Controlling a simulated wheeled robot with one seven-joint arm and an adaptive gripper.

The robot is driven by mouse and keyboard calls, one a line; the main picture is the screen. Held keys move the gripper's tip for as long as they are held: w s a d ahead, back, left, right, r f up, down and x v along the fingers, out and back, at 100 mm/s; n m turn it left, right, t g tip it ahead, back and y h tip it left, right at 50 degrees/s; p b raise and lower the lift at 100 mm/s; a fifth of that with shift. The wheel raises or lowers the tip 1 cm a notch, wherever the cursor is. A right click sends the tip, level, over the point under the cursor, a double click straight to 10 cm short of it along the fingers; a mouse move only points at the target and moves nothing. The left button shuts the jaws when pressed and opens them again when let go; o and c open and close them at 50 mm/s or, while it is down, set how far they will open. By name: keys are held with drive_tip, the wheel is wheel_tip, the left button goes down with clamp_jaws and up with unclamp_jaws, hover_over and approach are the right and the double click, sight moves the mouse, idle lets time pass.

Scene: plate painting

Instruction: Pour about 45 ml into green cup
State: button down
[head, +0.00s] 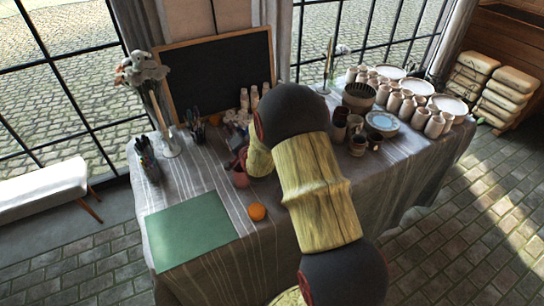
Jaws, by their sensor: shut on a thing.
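My arm crosses the middle of the head view, with yellow wood-like links and dark joints. Its far link bends down over the table, and I cannot make out my gripper's fingers there. A small reddish cup (240,178) is at the left of that link. I cannot tell whether it stands on the table or is held. I cannot pick out a green cup. Several dark cups (357,146) stand right of the arm. What is behind the arm is hidden.
A green mat (190,232) and a round orange thing (257,212) lie on the front left of the cloth-covered table (185,178). A blackboard (215,75), brush pots (197,133) and a vase (168,142) stand behind. Pale cups and plates (382,122) crowd the right.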

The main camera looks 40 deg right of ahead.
drive_tip(key=shift+s+d+r+m+t, duration=0.2)
drive_tip(key=shift+s+d+m+t, duration=0.2)
drive_tip(key=shift+s+d+m, duration=0.25)
drive_tip(key=shift+d+m, duration=0.15)
drive_tip(key=shift+m, duration=0.1)
drive_tip(key=shift+s+d+m+t+h+b, duration=0.3)
drive_tip(key=shift+s+d+m+t+b, duration=0.5)
drive_tip(key=shift+m, duration=0.5)
idle(2.7)
drive_tip(key=shift+w+a, duration=0.1)
drive_tip(key=shift+w, duration=0.05)
drive_tip(key=w+a+n+g+p, duration=0.1)
drive_tip(key=w+a+n, duration=0.1)
drive_tip(key=n, duration=0.1)
drive_tip(key=shift+a+r+n+g+y+p, duration=0.15)
drive_tip(key=shift+n+g+y+p, duration=0.15)
drive_tip(key=shift+g+y+p, duration=0.1)
drive_tip(key=shift+w+a+f, duration=0.1)
drive_tip(key=shift+f, duration=0.15)
drive_tip(key=shift+w+a+r+n+g, duration=0.1)
drive_tip(key=shift+w+a+n+g, duration=0.2)
drive_tip(key=shift+w+a+n, duration=0.35)
drive_tip(key=shift+a+n, duration=0.05)
drive_tip(key=shift+n, duration=0.1)
idle(0.8)
